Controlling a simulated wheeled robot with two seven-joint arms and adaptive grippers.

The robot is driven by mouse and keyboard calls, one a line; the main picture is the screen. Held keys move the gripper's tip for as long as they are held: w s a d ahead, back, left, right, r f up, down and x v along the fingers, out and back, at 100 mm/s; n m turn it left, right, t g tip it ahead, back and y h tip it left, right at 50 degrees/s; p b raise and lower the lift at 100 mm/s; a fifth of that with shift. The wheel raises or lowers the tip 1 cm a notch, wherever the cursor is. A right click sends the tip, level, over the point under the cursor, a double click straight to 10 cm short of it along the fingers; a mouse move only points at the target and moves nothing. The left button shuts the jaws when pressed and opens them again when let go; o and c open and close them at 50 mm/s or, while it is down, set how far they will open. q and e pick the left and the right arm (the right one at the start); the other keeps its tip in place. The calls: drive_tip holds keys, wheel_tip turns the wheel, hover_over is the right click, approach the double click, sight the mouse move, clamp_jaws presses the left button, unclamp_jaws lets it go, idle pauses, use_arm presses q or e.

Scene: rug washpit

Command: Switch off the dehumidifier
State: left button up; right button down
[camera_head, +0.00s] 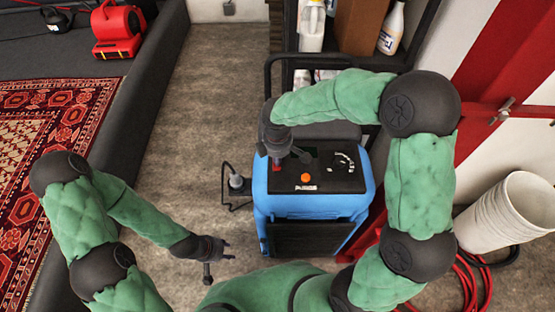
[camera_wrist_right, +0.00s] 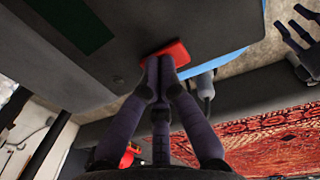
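The dehumidifier (camera_head: 311,205) is a blue, box-shaped unit with a black top panel. The panel carries an orange round button (camera_head: 306,178) and a dial with white marks (camera_head: 343,162). A red switch (camera_wrist_right: 172,55) sits on the panel in the right wrist view. My right gripper (camera_wrist_right: 161,64) has its fingers together, with the tips right at the red switch. I cannot tell whether they press it, and the tips hide part of it. In the head view this gripper is over the panel's left part. My left gripper (camera_head: 230,250) is open and empty, low to the left of the dehumidifier.
A plug and cable (camera_head: 237,182) are left of the dehumidifier. A shelf with bottles (camera_head: 312,25) stands behind it. White stacked buckets (camera_head: 510,215) and a red hose (camera_head: 470,285) are at the right. A red patterned rug (camera_head: 50,140) lies at the left. The floor between is clear.

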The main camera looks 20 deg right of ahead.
drive_tip(key=shift+f, duration=0.4)
drive_tip(key=shift+w+r+p, duration=0.15)
drive_tip(key=shift+r+p, duration=0.25)
drive_tip(key=shift+p, duration=0.1)
drive_tip(key=r+p, duration=0.2)
drive_tip(key=r, duration=0.1)
drive_tip(key=r+p, duration=0.1)
drive_tip(key=shift+s+r+p, duration=0.3)
drive_tip(key=shift+r+p, duration=0.05)
wheel_tip(320, 180, up, 9)
drive_tip(key=p, duration=0.3)
drive_tip(key=shift+s+a, duration=0.15)
drive_tip(key=shift+s, duration=0.2)
drive_tip(key=shift+r, duration=0.1)
